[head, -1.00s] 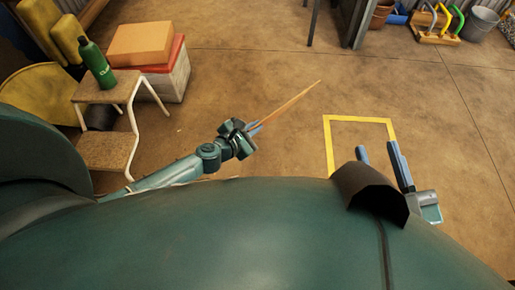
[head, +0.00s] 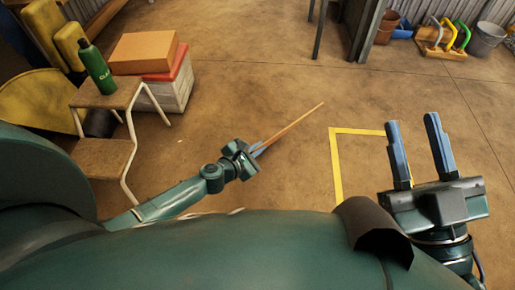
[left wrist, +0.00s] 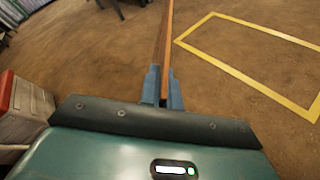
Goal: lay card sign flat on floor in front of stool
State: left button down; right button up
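My left gripper (head: 256,153) is shut on a thin orange-brown card sign (head: 292,127), seen nearly edge-on and pointing up and right over the floor. In the left wrist view the card sign (left wrist: 168,55) stands edge-on between the blue fingers (left wrist: 164,88); its face is hardly visible. The step stool (head: 105,120), with white legs and two brown treads, stands at the left, with a green bottle (head: 97,70) on its top tread. The left gripper is right of the stool, apart from it. My right gripper (head: 413,150) is open and empty at the right.
A red and white crate (head: 172,88) with an orange-brown box (head: 144,52) on it stands behind the stool. A yellow taped outline (head: 336,165) marks the floor at centre right. Pots, a bucket and a rack (head: 440,50) stand far right. The floor between is clear.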

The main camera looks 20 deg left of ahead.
pick_arm(q)
jog(key=c, duration=2)
grip_release()
jog(key=shift+f, duration=0.1)
jog(key=o, duration=0.4)
pick_arm(e)
jog(key=shift+r, duration=0.15)
